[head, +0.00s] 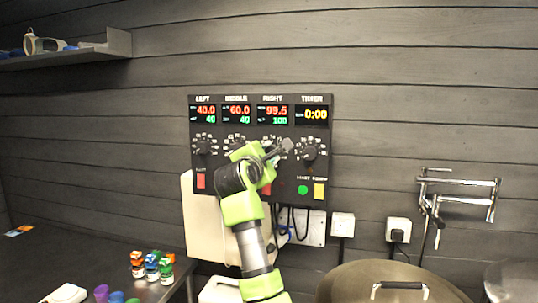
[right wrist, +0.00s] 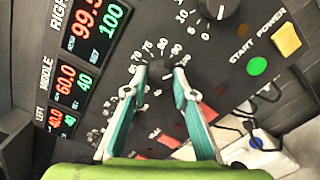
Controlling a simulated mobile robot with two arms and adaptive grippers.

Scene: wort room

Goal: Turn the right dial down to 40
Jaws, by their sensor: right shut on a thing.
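The dark control panel (head: 262,203) hangs on the wall. Its RIGHT display (head: 272,115) reads 99.5 in red above 100 in green; it also shows in the right wrist view (right wrist: 92,25). My right gripper (head: 277,152) is at the panel under this display and hides the right dial in the head view. In the right wrist view, the right gripper (right wrist: 160,74) has its two fingertips on either side of the black right dial (right wrist: 158,72), shut on it. Printed numbers ring the dial. My left gripper is not in view.
The left dial (head: 204,147) and timer dial (head: 309,150) flank the gripper. A green start button (head: 303,190) and yellow power switch (head: 319,191) sit lower right. The MIDDLE display (head: 237,115) reads 60.0 over 40. A pot lid (head: 395,278) stands below right.

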